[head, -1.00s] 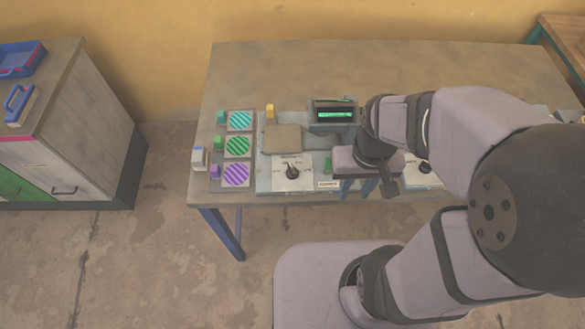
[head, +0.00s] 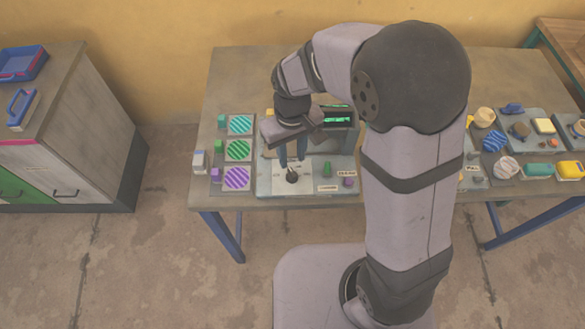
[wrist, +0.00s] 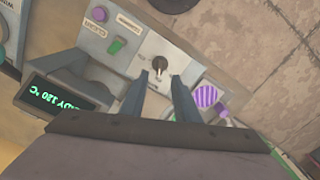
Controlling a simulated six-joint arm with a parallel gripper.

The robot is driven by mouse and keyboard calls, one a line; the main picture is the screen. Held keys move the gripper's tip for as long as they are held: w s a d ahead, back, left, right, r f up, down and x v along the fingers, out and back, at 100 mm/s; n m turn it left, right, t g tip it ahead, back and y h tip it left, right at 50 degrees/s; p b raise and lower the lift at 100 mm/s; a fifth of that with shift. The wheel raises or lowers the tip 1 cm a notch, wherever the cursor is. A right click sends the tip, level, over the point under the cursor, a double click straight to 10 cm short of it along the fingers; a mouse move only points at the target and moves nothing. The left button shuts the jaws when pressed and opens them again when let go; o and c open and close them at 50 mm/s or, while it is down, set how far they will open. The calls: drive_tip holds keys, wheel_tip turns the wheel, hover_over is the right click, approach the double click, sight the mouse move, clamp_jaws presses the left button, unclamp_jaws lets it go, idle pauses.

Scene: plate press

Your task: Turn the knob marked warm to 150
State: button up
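A dark knob (head: 292,176) sits on a white dial plate on the front left of the press panel. It also shows in the wrist view (wrist: 159,64), just beyond my fingertips. The marks and label by it are too small to read, so I cannot tell if it is the one marked warm. My gripper (head: 292,164) is open above the knob; its two fingers (wrist: 158,77) stand apart on either side of it and appear empty. The green display (wrist: 55,101) reads upside down as ready at 120 °C in the wrist view.
Teal, green and purple striped discs (head: 237,178) lie left of the panel. A green block (wrist: 116,46) and a purple button (wrist: 99,14) are beside the knob. Several small items stand on trays (head: 505,170) at the right.

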sight(292, 173)
drive_tip(key=shift+s+f+p, duration=0.1)
drive_tip(key=shift+f+p, duration=0.55)
drive_tip(key=shift+f, duration=3.05)
clamp_jaws()
